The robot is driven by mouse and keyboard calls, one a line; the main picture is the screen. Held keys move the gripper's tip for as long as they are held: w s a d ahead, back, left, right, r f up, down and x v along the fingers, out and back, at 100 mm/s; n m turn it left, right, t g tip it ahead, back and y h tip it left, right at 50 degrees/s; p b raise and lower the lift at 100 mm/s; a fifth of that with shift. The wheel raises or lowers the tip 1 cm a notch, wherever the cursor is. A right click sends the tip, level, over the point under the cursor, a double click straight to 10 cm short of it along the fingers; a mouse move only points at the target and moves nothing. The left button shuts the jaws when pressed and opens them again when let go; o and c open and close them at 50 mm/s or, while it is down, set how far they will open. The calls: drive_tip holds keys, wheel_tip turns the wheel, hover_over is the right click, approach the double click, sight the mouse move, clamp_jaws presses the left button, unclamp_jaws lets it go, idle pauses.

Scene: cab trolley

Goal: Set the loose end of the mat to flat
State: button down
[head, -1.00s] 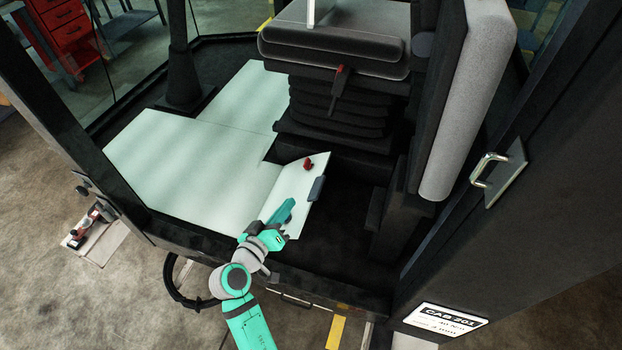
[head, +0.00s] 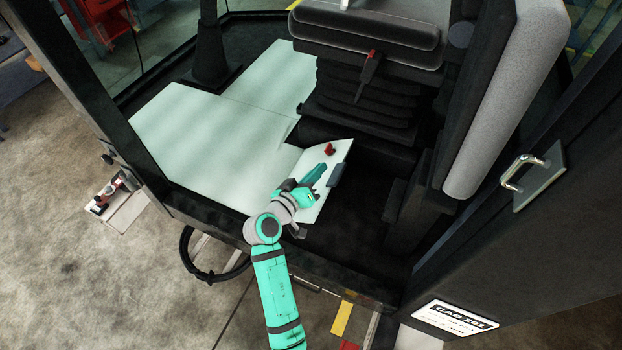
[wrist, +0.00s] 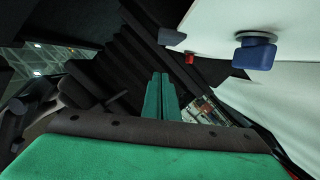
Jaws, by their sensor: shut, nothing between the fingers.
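The pale mat (head: 200,130) covers the left part of the cab floor. Its loose end (head: 313,158), right of a crease, looks raised at an angle beside the seat base. This flap carries a small red piece (head: 330,149) and a dark blue piece (head: 337,175) at its right edge. My gripper (head: 324,168) is shut and empty, over or close beside the flap; I cannot tell whether it touches. In the wrist view its fingers (wrist: 160,76) are together, with the mat (wrist: 225,28), blue piece (wrist: 254,52) and red piece (wrist: 190,59) to their right.
The seat (head: 370,40) with its bellows base stands behind the flap. A dark column (head: 210,50) rises at the back left. The door with its handle (head: 522,170) is at right. Dark floor (head: 350,230) lies open right of the flap.

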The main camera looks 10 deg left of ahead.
sight(330, 180)
drive_tip(key=x, duration=0.3)
drive_tip(key=shift+w+d, duration=0.15)
drive_tip(key=shift+w, duration=0.05)
drive_tip(key=shift+s+d+f, duration=0.2)
drive_tip(key=shift+d+f, duration=0.15)
drive_tip(key=shift+f, duration=0.15)
drive_tip(key=shift+s+d+f, duration=0.2)
drive_tip(key=shift+d+f, duration=0.15)
drive_tip(key=shift+f, duration=0.15)
drive_tip(key=shift+s+d+f, duration=0.15)
drive_tip(key=shift+d+f, duration=0.25)
drive_tip(key=shift+f, duration=0.15)
